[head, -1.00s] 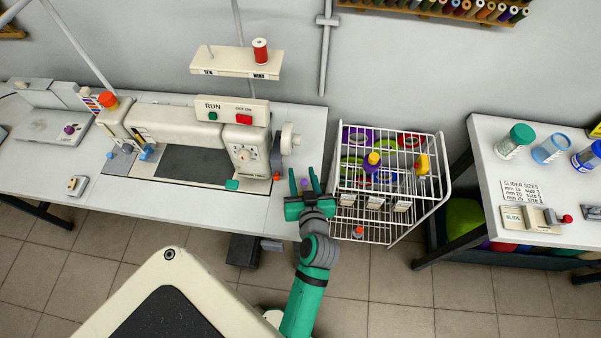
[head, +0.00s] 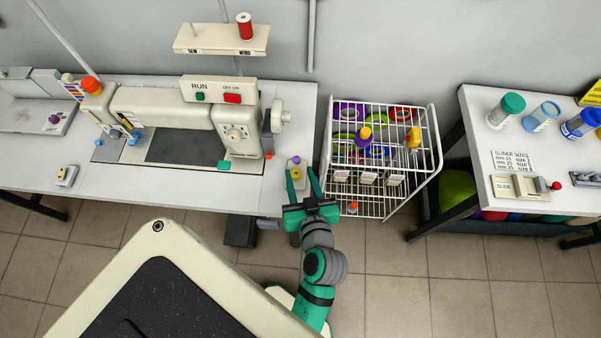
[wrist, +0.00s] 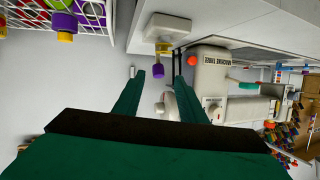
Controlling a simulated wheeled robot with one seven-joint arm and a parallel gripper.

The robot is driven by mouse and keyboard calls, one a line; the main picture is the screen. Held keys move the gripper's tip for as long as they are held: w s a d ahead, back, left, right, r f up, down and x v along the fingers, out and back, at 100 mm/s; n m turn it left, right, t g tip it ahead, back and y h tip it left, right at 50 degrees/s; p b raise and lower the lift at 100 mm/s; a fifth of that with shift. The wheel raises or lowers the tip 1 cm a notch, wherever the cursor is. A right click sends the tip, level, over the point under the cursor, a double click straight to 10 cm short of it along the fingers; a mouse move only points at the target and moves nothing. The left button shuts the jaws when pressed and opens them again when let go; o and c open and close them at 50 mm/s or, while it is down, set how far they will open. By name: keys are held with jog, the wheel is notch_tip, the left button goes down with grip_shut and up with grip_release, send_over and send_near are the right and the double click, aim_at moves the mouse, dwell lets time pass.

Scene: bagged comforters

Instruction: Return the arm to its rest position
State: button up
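My gripper (head: 305,188) is open and empty. In the head view its two green fingers point away from my body, at the right end of the sewing table (head: 190,187), just left of the wire cart. A small pale block with a purple knob (head: 296,167) shows at the table's right edge, just beyond the fingertips. In the wrist view the fingers (wrist: 155,85) are spread apart with nothing between them. The knobbed block also shows above them there (wrist: 164,40).
A sewing machine (head: 165,108) stands on the table left of my gripper. The white wire cart (head: 433,150) with coloured spools stands close on the right. A side table (head: 475,115) with jars is farther right. Tiled floor (head: 380,280) is free in front of the cart.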

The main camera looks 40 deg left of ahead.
jog(key=shift+d, duration=0.1)
jog(key=s+d+f+m+t+h, duration=0.2)
jog(key=s+d+m+h, duration=0.25)
jog(key=d, duration=0.45)
jog(key=s+d+f+m+t+h, duration=0.1)
jog(key=s+d+m+t+h, duration=0.25)
jog(key=d, duration=0.55)
jog(key=s+d+r+h, duration=0.2)
jog(key=s+r, duration=0.1)
jog(key=s, duration=0.4)
jog(key=shift+s+r+m+h, duration=0.15)
jog(key=shift+r+m+h, duration=0.15)
jog(key=shift+r, duration=0.1)
jog(key=shift+d, duration=0.1)
jog(key=shift+c, duration=0.7)
